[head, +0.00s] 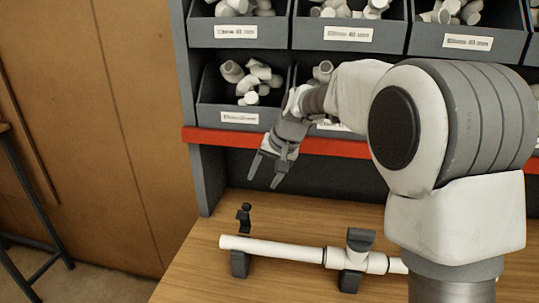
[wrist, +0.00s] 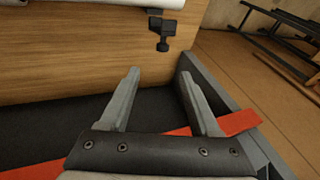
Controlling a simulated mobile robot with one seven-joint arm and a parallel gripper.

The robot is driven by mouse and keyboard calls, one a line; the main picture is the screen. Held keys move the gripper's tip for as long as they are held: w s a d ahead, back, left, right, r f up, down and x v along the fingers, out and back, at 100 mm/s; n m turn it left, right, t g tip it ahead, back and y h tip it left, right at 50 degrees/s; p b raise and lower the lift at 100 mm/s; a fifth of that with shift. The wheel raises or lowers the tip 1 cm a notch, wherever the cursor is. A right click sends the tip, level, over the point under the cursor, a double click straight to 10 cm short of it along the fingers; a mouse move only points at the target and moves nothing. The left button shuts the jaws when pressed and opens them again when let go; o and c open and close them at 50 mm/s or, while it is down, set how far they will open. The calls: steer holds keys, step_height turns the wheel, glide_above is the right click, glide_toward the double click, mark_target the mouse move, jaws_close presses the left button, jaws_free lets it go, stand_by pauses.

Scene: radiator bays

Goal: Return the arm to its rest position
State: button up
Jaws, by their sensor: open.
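My gripper (head: 267,170) is open and empty. In the head view it points down in front of the shelf's red front strip, above the back of the wooden bench. In the wrist view its two fingers (wrist: 165,98) stand apart with nothing between them. My arm reaches in from the right of the head view and hides part of the shelf and bench.
A white pipe (head: 275,248) lies across dark supports on the wooden bench (head: 200,270). A black clamp (head: 243,217) stands behind it and shows in the wrist view (wrist: 162,35). Bins (head: 222,117) of white fittings sit above the red strip (head: 225,138). Open floor lies left.

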steer(key=s+d+r+h, duration=0.1)
steer(key=s+d+r, duration=0.1)
steer(key=s+d, duration=0.3)
steer(key=s+d+r+t+h, duration=0.1)
steer(key=s+d, duration=0.4)
steer(key=s, duration=0.6)
steer(key=s+d+r+t, duration=0.1)
steer(key=s+d+r, duration=0.2)
steer(key=s+d, duration=0.2)
steer(key=s, duration=0.2)
steer(key=shift+s+r+n+h, duration=0.4)
steer(key=shift+h, duration=0.6)
steer(key=s+d+f, duration=0.1)
steer(key=s, duration=0.1)
steer(key=s+d+f, duration=0.1)
steer(key=s, duration=0.2)
steer(key=s+d+f, duration=0.1)
steer(key=s, duration=0.1)
steer(key=shift+s+d, duration=0.2)
steer(key=shift+s, duration=0.2)
steer(key=shift+c, duration=0.5)
steer(key=shift+s, duration=0.15)
steer(key=shift+c, duration=0.5)
steer(key=shift+a, duration=0.15)
